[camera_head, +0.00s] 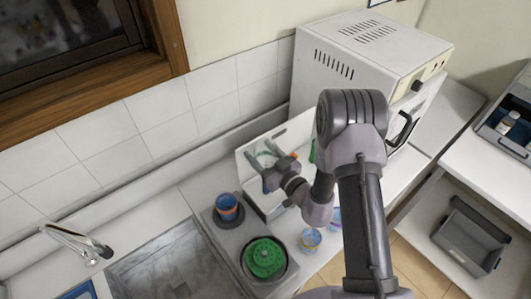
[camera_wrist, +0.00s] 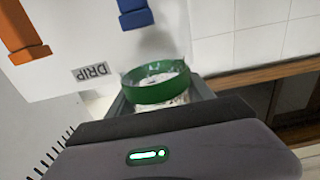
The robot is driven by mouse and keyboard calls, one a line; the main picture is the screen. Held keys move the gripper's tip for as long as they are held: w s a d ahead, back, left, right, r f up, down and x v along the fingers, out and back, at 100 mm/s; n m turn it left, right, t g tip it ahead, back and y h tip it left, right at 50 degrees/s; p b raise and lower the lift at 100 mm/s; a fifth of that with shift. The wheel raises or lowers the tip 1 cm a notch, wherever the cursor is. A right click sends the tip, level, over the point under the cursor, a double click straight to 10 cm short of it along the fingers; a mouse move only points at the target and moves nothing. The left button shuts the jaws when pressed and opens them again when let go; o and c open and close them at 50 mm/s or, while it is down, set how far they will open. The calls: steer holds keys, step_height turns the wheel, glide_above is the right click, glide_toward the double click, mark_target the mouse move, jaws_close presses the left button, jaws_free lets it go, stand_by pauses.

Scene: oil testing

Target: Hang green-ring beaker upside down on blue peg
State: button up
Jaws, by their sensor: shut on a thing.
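The green-ring beaker (camera_wrist: 155,92) is between the dark fingers of my gripper (camera_wrist: 162,103) in the wrist view. Its green ring faces the camera, and most of its clear body is hidden behind the gripper. I cannot tell for sure which way its mouth points. The blue peg (camera_wrist: 134,14) sticks out from the white drip board just beyond the beaker, apart from it in the picture.
An orange peg (camera_wrist: 22,38) and a DRIP label (camera_wrist: 91,71) are on the board. A white oven (camera_head: 350,60) stands right of the rack. The sink (camera_head: 170,265) is left.

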steer(key=f+b, duration=0.6)
steer(key=f, duration=0.1)
steer(key=f+b, duration=0.3)
steer(key=b, duration=0.1)
steer(key=shift+s+d+f, duration=0.15)
steer(key=shift+s+f, duration=0.1)
steer(key=shift+f, duration=0.3)
steer(key=shift+f, duration=0.45)
steer(key=o, duration=1.5)
steer(key=shift+c, duration=0.2)
